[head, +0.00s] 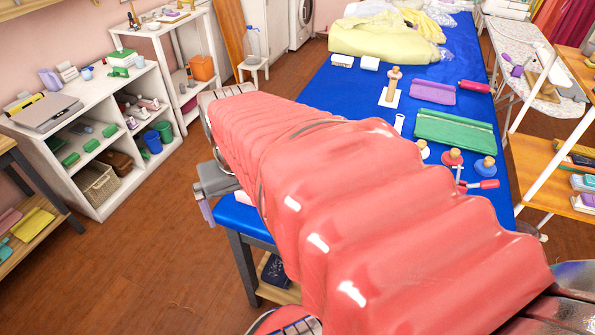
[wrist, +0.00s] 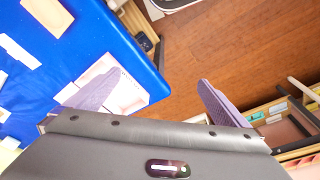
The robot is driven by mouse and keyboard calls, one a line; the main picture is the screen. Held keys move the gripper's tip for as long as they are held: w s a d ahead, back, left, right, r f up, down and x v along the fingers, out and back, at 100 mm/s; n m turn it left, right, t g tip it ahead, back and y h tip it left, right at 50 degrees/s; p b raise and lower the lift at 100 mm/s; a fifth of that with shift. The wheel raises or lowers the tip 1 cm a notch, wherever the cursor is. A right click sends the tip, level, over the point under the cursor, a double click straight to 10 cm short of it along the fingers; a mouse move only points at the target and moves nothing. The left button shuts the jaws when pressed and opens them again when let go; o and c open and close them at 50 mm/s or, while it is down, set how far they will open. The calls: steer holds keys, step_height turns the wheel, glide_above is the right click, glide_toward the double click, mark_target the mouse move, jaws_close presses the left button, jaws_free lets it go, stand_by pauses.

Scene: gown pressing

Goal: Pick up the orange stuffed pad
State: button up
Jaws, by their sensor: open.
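A flat pale-orange piece (wrist: 48,15) lies on the blue table at the top left of the wrist view. It may be the orange stuffed pad, but the bright picture does not show whether it is stuffed. I cannot pick it out in the head view, where my red-sleeved arm covers part of the table. My gripper (wrist: 158,78) is open and empty, its two purple fingers wide apart. It is off the table's edge, above the brown floor, apart from the pale-orange piece. In the head view, my gripper (head: 206,208) shows partly at the table's left side.
The blue table (head: 335,88) holds a green pad (head: 455,130), a purple pad (head: 433,92), stamp-like tools and yellow cloth (head: 385,38). A white shelf (head: 95,210) stands left; a wooden rack (head: 555,150) stands right. Floor (head: 150,260) between shelf and table is clear.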

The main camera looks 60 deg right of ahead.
steer(key=s+d+f+m+g, duration=0.1)
steer(key=s+d+m, duration=0.3)
steer(key=s+d, duration=0.6)
steer(key=s+d+f+m+g+y, duration=0.1)
steer(key=s+d+f+m, duration=0.3)
steer(key=s+d, duration=0.5)
steer(key=d+m, duration=0.1)
steer(key=d, duration=0.5)
steer(key=shift+s+f, duration=0.3)
steer(key=shift+s, duration=0.05)
steer(key=shift+a+f, duration=0.1)
steer(key=shift+f, duration=4.25)
steer(key=shift+w+a+f, duration=0.1)
steer(key=shift+f, duration=2.5)
steer(key=shift+c, duration=0.5)
